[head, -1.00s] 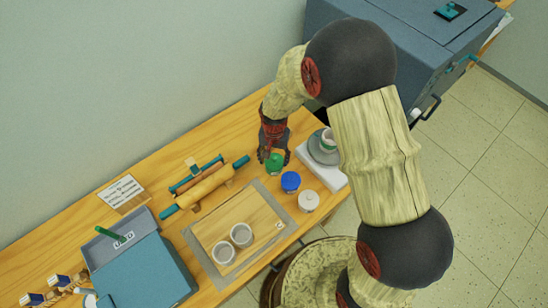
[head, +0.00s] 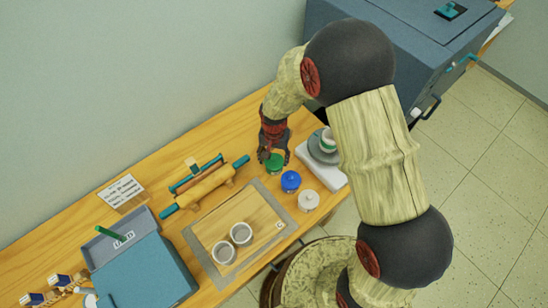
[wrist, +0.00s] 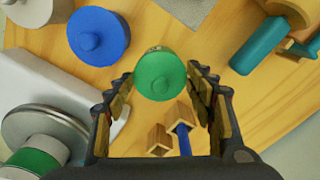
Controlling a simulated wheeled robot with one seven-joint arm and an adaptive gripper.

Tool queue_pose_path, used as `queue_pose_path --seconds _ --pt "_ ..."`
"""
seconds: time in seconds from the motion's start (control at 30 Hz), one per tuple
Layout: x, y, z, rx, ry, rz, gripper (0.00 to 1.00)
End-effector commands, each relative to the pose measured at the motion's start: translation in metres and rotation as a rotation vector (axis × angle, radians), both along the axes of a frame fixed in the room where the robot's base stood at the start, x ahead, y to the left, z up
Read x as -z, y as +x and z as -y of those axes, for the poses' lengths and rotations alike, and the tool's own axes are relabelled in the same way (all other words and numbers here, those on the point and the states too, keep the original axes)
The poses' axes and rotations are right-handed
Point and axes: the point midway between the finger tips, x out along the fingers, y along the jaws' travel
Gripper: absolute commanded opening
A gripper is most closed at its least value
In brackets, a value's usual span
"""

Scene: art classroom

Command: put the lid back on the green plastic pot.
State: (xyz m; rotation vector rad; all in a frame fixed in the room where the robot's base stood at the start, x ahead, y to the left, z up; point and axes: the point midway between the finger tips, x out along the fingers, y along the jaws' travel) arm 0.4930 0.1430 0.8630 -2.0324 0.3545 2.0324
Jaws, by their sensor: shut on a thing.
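My gripper (head: 272,156) points down over the table and is shut on a round green lid with a small knob (head: 275,164). In the wrist view the green lid (wrist: 161,75) sits between the fingertips (wrist: 160,88). I cannot tell whether it touches the table or what is under it. A small white pot with a green band (head: 327,141) stands on a grey round plate to the right of my gripper. This green band (wrist: 33,160) also shows at the lower left of the wrist view.
A blue lid (head: 290,181) and a white lid (head: 308,201) sit close by in a row. Two pale cups (head: 241,234) stand on a board (head: 212,222). A rolling pin (head: 203,187) lies left of my gripper. A blue-grey box (head: 150,280) is at the lower left.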

Motion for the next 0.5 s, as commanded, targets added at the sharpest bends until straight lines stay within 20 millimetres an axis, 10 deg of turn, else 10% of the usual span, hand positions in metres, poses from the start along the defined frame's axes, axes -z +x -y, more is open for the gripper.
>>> queue_pose_path --seconds 0.17,0.2,0.5 --pt "0.0001 0.0 0.0 0.0 0.0 0.0 0.41" --pt "0.0001 0.0 0.0 0.0 0.0 0.0 0.56" --pt "0.0001 0.0 0.0001 0.0 0.0 0.0 0.73"
